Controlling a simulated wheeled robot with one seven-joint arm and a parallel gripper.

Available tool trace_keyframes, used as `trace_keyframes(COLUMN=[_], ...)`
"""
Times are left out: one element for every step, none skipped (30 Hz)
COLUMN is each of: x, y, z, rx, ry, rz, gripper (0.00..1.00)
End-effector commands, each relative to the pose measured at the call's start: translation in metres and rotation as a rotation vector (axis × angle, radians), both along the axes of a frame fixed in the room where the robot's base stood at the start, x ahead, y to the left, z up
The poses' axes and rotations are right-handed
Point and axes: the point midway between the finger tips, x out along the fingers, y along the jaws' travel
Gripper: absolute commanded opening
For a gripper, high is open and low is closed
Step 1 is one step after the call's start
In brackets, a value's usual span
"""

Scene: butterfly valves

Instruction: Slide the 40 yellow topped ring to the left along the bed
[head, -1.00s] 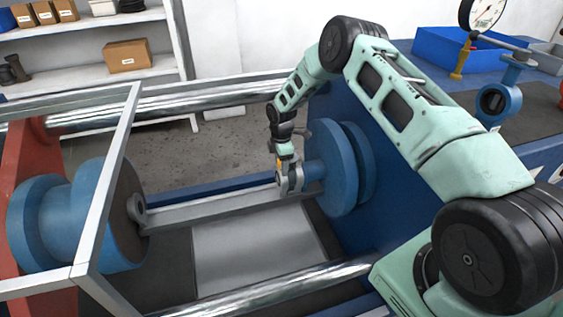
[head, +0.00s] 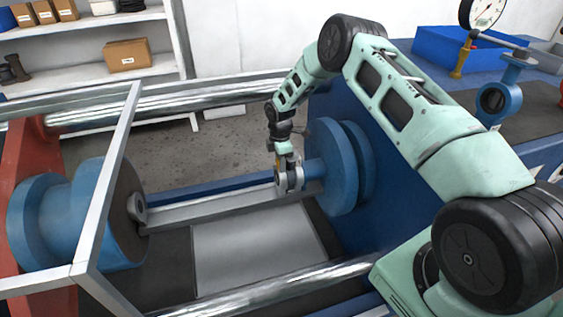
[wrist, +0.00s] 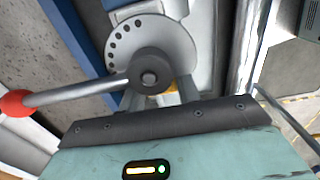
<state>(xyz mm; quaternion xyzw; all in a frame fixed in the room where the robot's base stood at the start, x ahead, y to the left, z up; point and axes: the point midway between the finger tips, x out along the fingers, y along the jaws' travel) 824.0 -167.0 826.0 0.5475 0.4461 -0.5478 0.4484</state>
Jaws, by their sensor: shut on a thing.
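The yellow topped ring is a small grey ring (head: 289,181) standing on the narrow bed (head: 235,208), close to the right blue flange (head: 338,170). My gripper (head: 288,160) reaches down to it from above and is shut on its yellow top, which is mostly covered. The number 40 is not readable.
A blue flanged body (head: 85,225) stands at the bed's left end. The bed between is clear. Bright rails (head: 265,287) and a pale frame (head: 105,180) border it. In the wrist view a lever (wrist: 75,95) with a red ball (wrist: 17,103) crosses left.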

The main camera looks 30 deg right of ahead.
Motion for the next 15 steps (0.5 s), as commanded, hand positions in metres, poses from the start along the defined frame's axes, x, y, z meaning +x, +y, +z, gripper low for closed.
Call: trace_keyframes(x=[-0.001,-0.001,-0.001,-0.001,0.0,0.0,0.0,0.0,0.0,0.0,0.001,0.001,0.001,0.001,0.001], y=[0.005,0.006,0.008,0.009,0.01,0.011,0.012,0.013,0.015,0.016,0.017,0.019,0.02,0.021,0.022], z=[-0.004,-0.004,-0.004,-0.004,-0.004,-0.004,-0.004,-0.004,-0.004,-0.004,-0.004,-0.004,-0.004,-0.004,-0.004], rx=[0.005,0.005,0.005,0.005,0.006,0.006,0.006,0.006,0.006,0.006,0.006,0.007,0.007,0.007,0.007], ry=[0.003,0.003,0.003,0.004,0.004,0.004,0.004,0.004,0.004,0.004,0.004,0.004,0.004,0.005,0.005], rz=[0.002,0.002,0.002,0.002,0.002,0.002,0.002,0.002,0.002,0.003,0.003,0.003,0.003,0.003,0.003], gripper=[0.0,0.0,0.0,0.0,0.0,0.0,0.0,0.0,0.0,0.0,0.0,0.0,0.0,0.0,0.0])
